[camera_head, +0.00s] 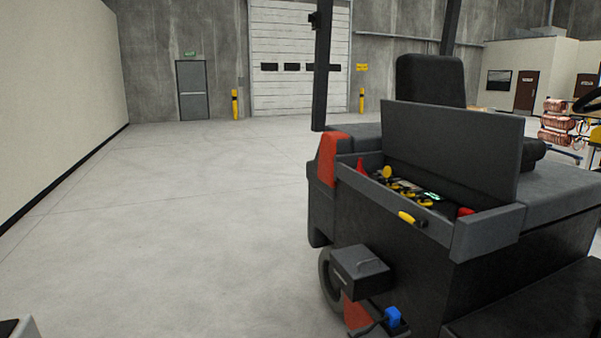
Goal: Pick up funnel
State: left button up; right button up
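No funnel can be made out for certain. A small red pointed thing (360,165) stands at the left end of the open compartment in the vehicle's back; it is too small to tell whether it is a funnel. Another red thing (466,212) shows partly at the compartment's right end, mostly hidden by the wall. Neither of my grippers is in view.
The dark vehicle (400,265) fills the right side, its compartment lid (455,150) raised. Yellow and black items (408,190) lie in the compartment. A grey box (360,268) juts from the vehicle's lower side. The concrete floor (180,230) to the left is clear.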

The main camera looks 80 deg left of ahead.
aim_at(359, 169)
jog(key=j+u, duration=0.1)
jog(key=u, duration=2.3)
jog(key=i+j, duration=0.6)
jog(key=i, duration=0.15)
jog(key=i+j+z, duration=0.1)
jog(key=i+j, duration=0.45)
jog(key=i, duration=0.15)
